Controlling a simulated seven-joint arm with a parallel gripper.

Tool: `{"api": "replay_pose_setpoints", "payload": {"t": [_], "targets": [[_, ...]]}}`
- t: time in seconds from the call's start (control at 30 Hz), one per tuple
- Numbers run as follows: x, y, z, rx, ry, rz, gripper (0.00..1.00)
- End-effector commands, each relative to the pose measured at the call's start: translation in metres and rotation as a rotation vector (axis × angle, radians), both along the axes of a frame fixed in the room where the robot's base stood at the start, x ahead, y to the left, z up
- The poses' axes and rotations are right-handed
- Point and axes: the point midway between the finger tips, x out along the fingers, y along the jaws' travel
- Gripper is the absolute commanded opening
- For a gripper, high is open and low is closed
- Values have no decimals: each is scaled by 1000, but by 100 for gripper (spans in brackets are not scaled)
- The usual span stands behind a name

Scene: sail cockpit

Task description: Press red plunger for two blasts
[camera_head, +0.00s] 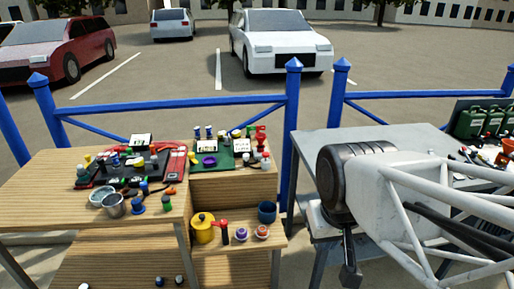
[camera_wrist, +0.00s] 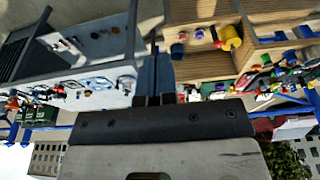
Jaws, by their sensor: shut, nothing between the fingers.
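A small red-topped upright item (camera_head: 221,231) stands beside a yellow pot (camera_head: 203,229) on the lower wooden shelf in the head view. Another red piece (camera_head: 260,133) stands on the upper step at the back. I cannot tell which is the red plunger. My gripper (camera_head: 349,274) points down in the gap right of the wooden bench, shut and empty, apart from all these items. Its short dark fingers (camera_wrist: 153,100) also show in the wrist view, which looks upside down; the yellow pot (camera_wrist: 229,38) shows there at upper right.
The wooden bench (camera_head: 40,180) holds a red-and-black tray (camera_head: 130,167), metal bowls, a blue cup (camera_head: 267,212) and small knobs. A grey table (camera_head: 385,137) with green cans (camera_head: 480,120) stands right. Blue railings (camera_head: 292,110) run behind; cars are parked beyond.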

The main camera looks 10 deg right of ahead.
Motion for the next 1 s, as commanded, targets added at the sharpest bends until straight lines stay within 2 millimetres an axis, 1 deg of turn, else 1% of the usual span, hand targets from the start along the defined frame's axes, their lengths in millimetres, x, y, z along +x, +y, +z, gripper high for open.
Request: {"api": "replay_pose_setpoints", "payload": {"t": [0.73, 0.87, 1.0], "targets": [[1, 0, 0, 1, 0, 0, 0], [5, 1, 2, 6, -1, 1, 0], [16, 3, 5, 22, -4, 5, 0]]}}
